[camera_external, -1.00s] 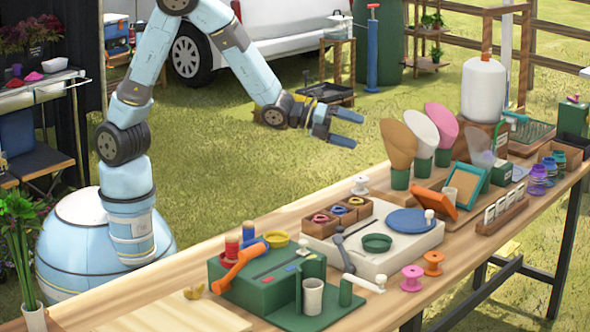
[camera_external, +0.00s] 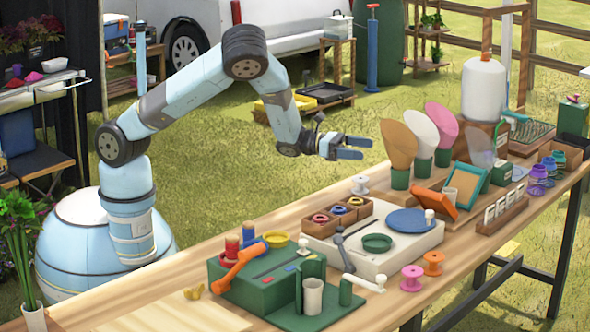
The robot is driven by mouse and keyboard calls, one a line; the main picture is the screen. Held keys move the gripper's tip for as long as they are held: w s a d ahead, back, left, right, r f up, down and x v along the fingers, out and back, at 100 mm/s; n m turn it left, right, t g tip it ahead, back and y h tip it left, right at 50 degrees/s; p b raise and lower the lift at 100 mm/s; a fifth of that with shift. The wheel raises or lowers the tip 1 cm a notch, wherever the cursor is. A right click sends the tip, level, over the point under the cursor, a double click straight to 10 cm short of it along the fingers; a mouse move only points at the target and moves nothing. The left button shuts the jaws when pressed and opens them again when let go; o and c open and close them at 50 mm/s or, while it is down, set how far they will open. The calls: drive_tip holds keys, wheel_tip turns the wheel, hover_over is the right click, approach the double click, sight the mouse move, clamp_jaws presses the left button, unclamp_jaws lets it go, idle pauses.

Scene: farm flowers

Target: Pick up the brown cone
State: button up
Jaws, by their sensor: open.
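The brown cone (camera_external: 397,145) stands upright in a green holder (camera_external: 399,179) on the table, at the left end of a row of three cones. A white cone (camera_external: 421,132) and a pink cone (camera_external: 442,123) stand beside it to the right. My gripper (camera_external: 358,148) is open and empty. Its blue fingers point right, toward the brown cone, at about the cone's height in the picture. A gap shows between the fingertips and the cone. How far apart they are in depth I cannot tell.
The wooden table (camera_external: 240,235) carries an orange frame (camera_external: 436,202), a white base with a blue disc (camera_external: 407,221) and a green box (camera_external: 265,275) in front of the cones. A white tank (camera_external: 483,90) stands behind them on the right. Grass lies open left of the cones.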

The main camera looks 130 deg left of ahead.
sight(415, 155)
drive_tip(key=x, duration=1.3)
drive_tip(key=shift+w, duration=0.1)
drive_tip(key=c, duration=1)
drive_tip(key=shift+r, duration=0.15)
